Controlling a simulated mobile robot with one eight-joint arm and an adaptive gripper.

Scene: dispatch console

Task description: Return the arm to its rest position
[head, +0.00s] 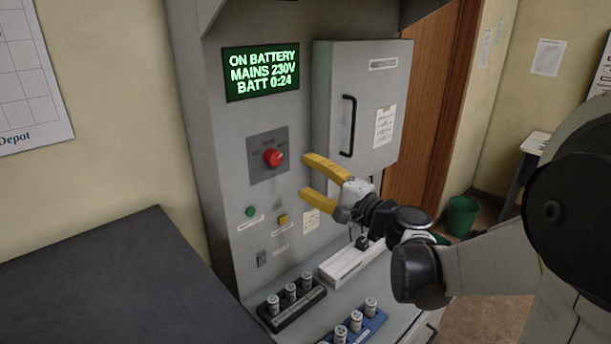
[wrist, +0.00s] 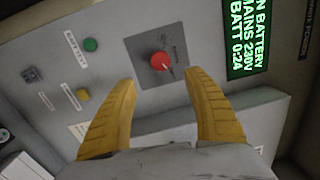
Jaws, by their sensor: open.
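My gripper (head: 304,176) has two yellow fingers, spread apart with nothing between them. In the head view it hangs in front of the grey console panel, right of the red knob (head: 273,157). In the wrist view the fingers of my gripper (wrist: 165,95) point toward the red knob (wrist: 160,61), which sits beyond the tips and apart from them. My arm (head: 480,265) reaches in from the right side of the head view, bent at the elbow.
A grey cabinet door (head: 365,110) with a black handle stands behind my gripper. The green display (head: 261,74) reads ON BATTERY, MAINS 230V, BATT 0:24. Below are a black rack (head: 292,306) and a blue rack (head: 363,328) holding cylinders. A dark tabletop (head: 120,285) is at left.

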